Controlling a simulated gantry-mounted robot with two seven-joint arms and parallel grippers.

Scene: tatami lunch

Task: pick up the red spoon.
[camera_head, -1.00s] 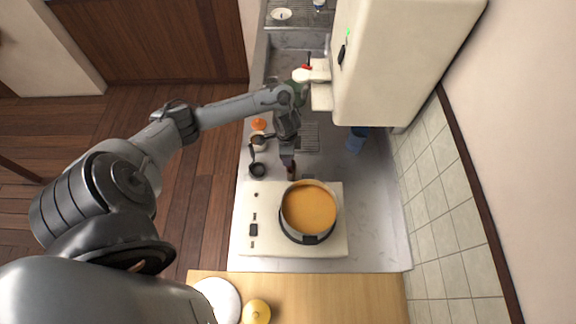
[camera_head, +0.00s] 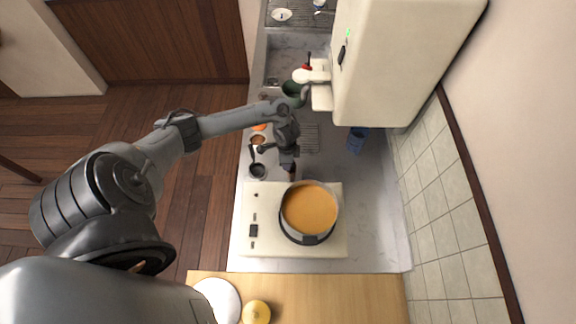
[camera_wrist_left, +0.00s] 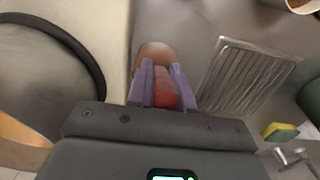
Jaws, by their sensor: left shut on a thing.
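My left gripper (camera_head: 290,162) is over the counter, just behind the hob and pot in the head view. In the left wrist view the purple fingers (camera_wrist_left: 162,68) are shut on the red spoon (camera_wrist_left: 166,92). Its red part lies between the fingers and a rounded brown part shows beyond the tips. In the head view only a small brown-red bit of it (camera_head: 292,174) shows below the gripper. I cannot tell whether it touches the counter. My right gripper is not in view.
A pot of orange soup (camera_head: 309,208) stands on the white hob (camera_head: 262,240), close to the gripper. A blue cup (camera_head: 357,140) stands to the right. A metal rack (camera_wrist_left: 238,75) and a sponge (camera_wrist_left: 281,131) lie nearby.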

